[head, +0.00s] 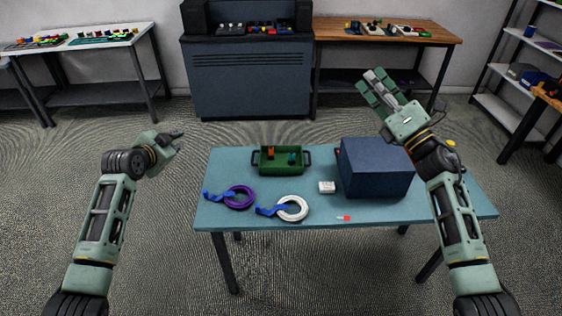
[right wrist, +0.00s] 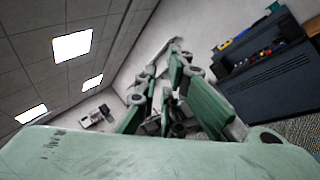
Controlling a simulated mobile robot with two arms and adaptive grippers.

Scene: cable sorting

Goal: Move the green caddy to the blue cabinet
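The green caddy (head: 282,170) stands upright on the blue-topped table, toward its back edge. It has dark handles at both ends and small orange and green items inside. The dark blue box-shaped cabinet (head: 375,168) stands to its right on the same table, apart from it. My left gripper (head: 177,138) is in the air left of the table, away from the caddy; its fingers are too foreshortened to read. My right gripper (head: 374,88) is raised above and behind the cabinet, fingers spread and empty. Those fingers also show in the right wrist view (right wrist: 165,95).
Behind stand a large dark console (head: 250,85) and a wooden bench (head: 440,38). Floor left of the table is clear.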

